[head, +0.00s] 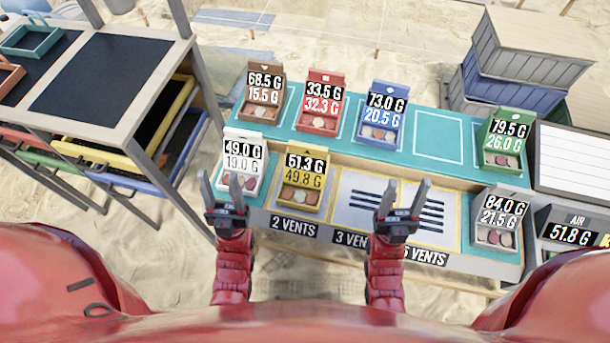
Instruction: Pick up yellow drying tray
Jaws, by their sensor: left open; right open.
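A yellow tray (300,195) with a 51.3 G / 49.8 G display and round pieces inside stands on the near row of the teal table (435,95). A white tray (240,170) stands to its left. My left gripper (221,180) is open and empty, in front of the white tray and left of the yellow tray. My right gripper (405,186) is open and empty over the vent slots, right of the yellow tray. Neither gripper appears to touch the yellow tray.
Brown (262,95), red (319,105), blue (382,115) and green (503,140) trays line the far row. A grey tray (498,218) stands near right beside an air scale (573,233). A rack (105,75) with coloured drawers, including a yellow one (112,155), stands left.

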